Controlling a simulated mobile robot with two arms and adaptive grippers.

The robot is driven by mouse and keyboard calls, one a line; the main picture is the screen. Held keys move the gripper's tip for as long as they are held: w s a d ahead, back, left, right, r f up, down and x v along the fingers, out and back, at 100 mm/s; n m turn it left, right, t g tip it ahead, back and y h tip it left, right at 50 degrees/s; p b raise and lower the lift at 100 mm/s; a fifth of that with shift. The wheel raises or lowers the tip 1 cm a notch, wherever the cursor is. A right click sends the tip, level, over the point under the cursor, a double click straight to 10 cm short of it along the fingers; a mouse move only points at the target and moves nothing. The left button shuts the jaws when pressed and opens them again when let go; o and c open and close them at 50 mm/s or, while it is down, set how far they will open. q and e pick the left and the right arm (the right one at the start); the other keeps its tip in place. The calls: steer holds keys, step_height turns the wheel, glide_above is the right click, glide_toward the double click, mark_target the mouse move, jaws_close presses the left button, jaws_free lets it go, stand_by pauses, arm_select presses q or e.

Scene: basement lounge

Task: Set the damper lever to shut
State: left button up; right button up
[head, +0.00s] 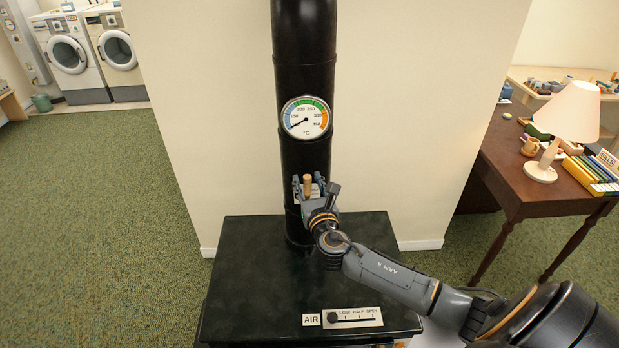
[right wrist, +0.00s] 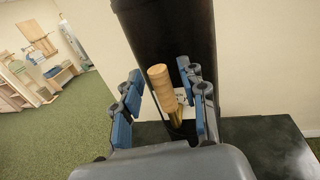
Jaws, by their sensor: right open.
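The damper lever (head: 308,184) has a light wooden handle and sits low on the black stove pipe (head: 305,70). In the right wrist view the lever (right wrist: 160,84) stands a little tilted, with a brass part below the wood. My right gripper (head: 309,181) is open, with one blue-padded finger on each side of the lever. In the right wrist view the gripper (right wrist: 161,74) shows gaps between its fingers and the handle. A pale plate behind the lever is mostly hidden, so its marks cannot be read. My left gripper is out of view.
A dial thermometer (head: 305,118) is on the pipe above the lever. The dark stove top (head: 250,265) below carries an AIR slider plate (head: 353,317) at its front. A wooden desk (head: 510,170) with a lamp (head: 560,115) stands at the right. Green carpet lies open at the left.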

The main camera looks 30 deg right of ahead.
steer(key=shift+w+d, duration=0.2)
steer(key=shift+w, duration=0.3)
jaws_close()
steer(key=shift+f, duration=0.1)
